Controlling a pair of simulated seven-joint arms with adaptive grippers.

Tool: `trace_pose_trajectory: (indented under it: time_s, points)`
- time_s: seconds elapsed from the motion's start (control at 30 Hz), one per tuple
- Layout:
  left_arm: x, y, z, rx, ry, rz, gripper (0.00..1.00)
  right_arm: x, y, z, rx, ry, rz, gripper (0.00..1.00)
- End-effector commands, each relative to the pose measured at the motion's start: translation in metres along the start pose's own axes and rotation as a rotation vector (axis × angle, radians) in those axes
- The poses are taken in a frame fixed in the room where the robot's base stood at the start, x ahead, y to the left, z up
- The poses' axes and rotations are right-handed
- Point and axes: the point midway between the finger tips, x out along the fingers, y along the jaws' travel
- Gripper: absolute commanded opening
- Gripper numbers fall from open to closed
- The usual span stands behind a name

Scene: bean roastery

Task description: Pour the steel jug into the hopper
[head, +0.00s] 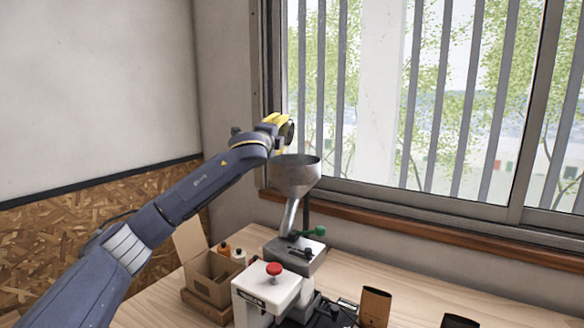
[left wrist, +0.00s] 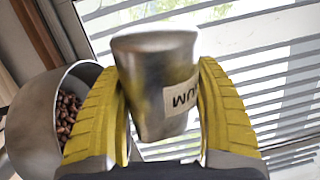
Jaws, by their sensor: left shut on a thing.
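The steel jug (left wrist: 152,90) is a shiny tapered metal cup with a partly visible pale label. My left gripper (head: 280,128) is shut on it, with a yellow finger on each side in the left wrist view (left wrist: 162,100). The hopper (head: 297,178) is a grey metal funnel on the machine at the back of the table. The gripper is just above the hopper's rim. In the left wrist view the hopper (left wrist: 30,128) is left of the jug, with brown beans (left wrist: 68,115) inside. The jug's contents are hidden. My right gripper is not in view.
A white machine with a red knob (head: 274,268) stands in front of the hopper's base. An open cardboard box (head: 212,280) and small bottles (head: 238,256) are to the left. Brown packets (head: 375,306) stand at the front right. The barred window (head: 440,100) is close behind.

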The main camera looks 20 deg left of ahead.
Motion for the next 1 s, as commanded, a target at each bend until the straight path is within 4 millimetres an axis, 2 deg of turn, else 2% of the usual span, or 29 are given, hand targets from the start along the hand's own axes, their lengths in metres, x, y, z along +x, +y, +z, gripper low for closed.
trace_pose_trajectory:
  time_s: [1.0]
  points:
    - [0.0,-0.0032,-0.0032,0.079,0.005,-0.001,0.26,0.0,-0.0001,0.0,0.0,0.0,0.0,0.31]
